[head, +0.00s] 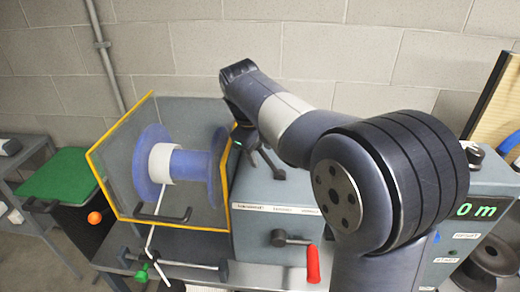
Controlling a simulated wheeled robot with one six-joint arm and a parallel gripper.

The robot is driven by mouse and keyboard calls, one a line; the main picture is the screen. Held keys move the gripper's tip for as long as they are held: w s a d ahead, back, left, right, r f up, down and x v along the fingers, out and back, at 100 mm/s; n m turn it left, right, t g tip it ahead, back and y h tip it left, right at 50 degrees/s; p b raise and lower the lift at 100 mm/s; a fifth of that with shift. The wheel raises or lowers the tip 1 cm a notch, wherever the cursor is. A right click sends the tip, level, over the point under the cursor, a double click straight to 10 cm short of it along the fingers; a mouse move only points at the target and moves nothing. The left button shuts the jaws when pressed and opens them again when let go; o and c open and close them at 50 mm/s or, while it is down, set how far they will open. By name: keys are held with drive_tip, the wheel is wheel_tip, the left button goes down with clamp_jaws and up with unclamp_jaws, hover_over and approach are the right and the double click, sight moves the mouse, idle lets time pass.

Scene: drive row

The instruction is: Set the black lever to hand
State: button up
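A black lever (294,240) sits on the front of the grey machine, below a white label strip whose words are too small to read surely. Its round hub is at the left and its arm points right, roughly level. My gripper (267,166) is above and slightly left of the lever, in front of the machine's upper part and apart from the lever. Its dark fingers are small and partly overlapped by my wrist, so I cannot tell whether they are open or shut. I see nothing held in it.
A yellow-edged clear guard (230,190) stands left, around a blue spool (196,178), with a black handle (163,217). A green "0 m" display (476,210) is at right. A green-topped stand (58,172) is at left.

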clamp_jaws()
idle(0.3)
drive_tip(key=shift+s+d+r+t+y+b, duration=0.15)
drive_tip(key=shift+d+r+y+b, duration=0.15)
drive_tip(key=shift+d+y, duration=0.35)
drive_tip(key=shift+s+d+r+t+y+b, duration=0.1)
drive_tip(key=shift+d+r+t+y+b, duration=0.15)
drive_tip(key=shift+d+y, duration=0.35)
drive_tip(key=shift+s+d+r+m+y, duration=0.2)
drive_tip(key=shift+d+y, duration=0.45)
drive_tip(key=shift+y, duration=0.25)
drive_tip(key=shift+s+d+r+m+y, duration=0.1)
drive_tip(key=shift+d+m+y, duration=0.1)
drive_tip(key=shift+d+y, duration=0.55)
drive_tip(key=shift+a+t, duration=0.1)
drive_tip(key=shift+t, duration=0.2)
drive_tip(key=shift+o, duration=0.8)
unclamp_jaws()
drive_tip(key=v, duration=1)
drive_tip(key=shift+d+r, duration=0.25)
drive_tip(key=shift+r, duration=0.05)
